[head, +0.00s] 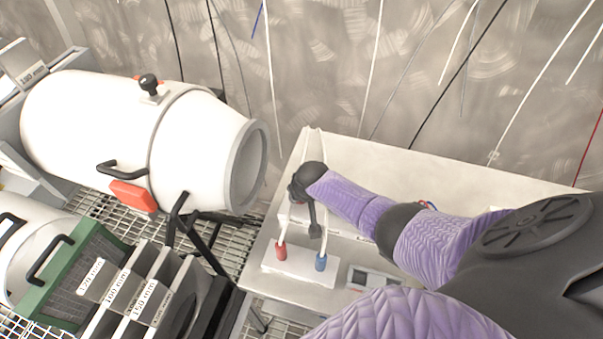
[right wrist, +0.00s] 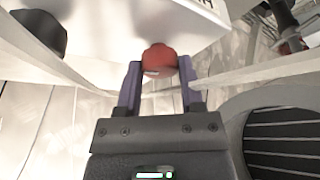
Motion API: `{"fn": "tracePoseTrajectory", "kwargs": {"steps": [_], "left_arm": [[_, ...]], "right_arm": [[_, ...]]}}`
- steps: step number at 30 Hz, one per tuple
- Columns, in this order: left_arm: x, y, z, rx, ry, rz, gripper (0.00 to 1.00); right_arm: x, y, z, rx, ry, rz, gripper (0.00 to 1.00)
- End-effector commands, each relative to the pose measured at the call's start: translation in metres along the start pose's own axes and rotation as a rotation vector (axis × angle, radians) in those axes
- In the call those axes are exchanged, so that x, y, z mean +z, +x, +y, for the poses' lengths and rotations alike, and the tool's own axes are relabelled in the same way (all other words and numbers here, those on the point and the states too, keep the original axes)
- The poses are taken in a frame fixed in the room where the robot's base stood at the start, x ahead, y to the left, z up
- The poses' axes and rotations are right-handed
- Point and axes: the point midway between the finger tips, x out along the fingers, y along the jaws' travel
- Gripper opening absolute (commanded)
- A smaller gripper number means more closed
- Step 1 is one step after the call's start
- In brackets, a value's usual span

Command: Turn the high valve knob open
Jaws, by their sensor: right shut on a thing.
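A red knob (right wrist: 158,58) sits against a pale surface at the top of the right wrist view. My right gripper (right wrist: 160,78) is shut on it, with one purple finger on each side. In the head view my right arm reaches from the lower right to the bench by the wall. The fingertips and the held knob cannot be made out there. The picture does not show how far the knob is turned. My left gripper is not in view.
On the steel bench (head: 255,287), a white block (head: 300,266) carries a red fitting (head: 281,250) and a blue fitting (head: 321,262) with white hoses. A small meter (head: 372,279) lies nearby.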

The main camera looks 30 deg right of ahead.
Motion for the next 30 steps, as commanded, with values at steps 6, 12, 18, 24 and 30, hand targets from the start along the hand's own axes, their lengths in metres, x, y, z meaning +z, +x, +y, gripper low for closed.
{"fn": "tracePoseTrajectory", "kwargs": {"steps": [6,12,18,24,30], "left_arm": [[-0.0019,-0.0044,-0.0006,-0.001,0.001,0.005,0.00],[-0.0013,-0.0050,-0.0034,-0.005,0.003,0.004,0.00],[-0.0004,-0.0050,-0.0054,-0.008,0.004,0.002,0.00],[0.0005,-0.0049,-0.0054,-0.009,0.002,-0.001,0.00],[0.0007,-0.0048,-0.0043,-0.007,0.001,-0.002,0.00]], "right_arm": [[-0.0012,-0.0008,-0.0007,0.019,0.050,0.003,0.00],[-0.0011,-0.0003,-0.0006,0.026,0.065,0.003,0.00],[-0.0012,-0.0002,-0.0005,0.026,0.065,0.003,0.00],[-0.0011,-0.0002,-0.0005,0.026,0.065,0.003,0.66],[-0.0007,-0.0001,-0.0003,0.026,0.064,0.002,0.84]]}}
